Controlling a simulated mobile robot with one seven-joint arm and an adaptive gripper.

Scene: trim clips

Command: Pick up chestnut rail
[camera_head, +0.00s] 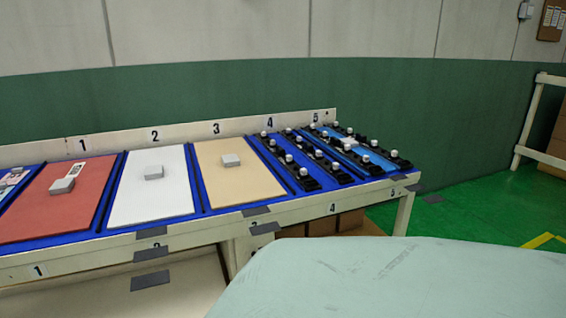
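I cannot pick out a chestnut-coloured rail in the head view. On the long table, a reddish-brown flat panel (55,207) lies in the bay marked 1, with a small grey block (62,186) and a white label on it. Dark strips (304,178) with several white round-topped pieces stand in the bay marked 4. Similar dark strips (378,150) stand in the bay marked 5, over a lighter blue surface. My gripper is not in view.
A white panel (136,203) and a tan panel (240,189) fill bays 2 and 3. A large pale green rounded surface (400,285) fills the lower right foreground. Cardboard boxes (350,222) sit under the table. Green floor (475,195) is open at right.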

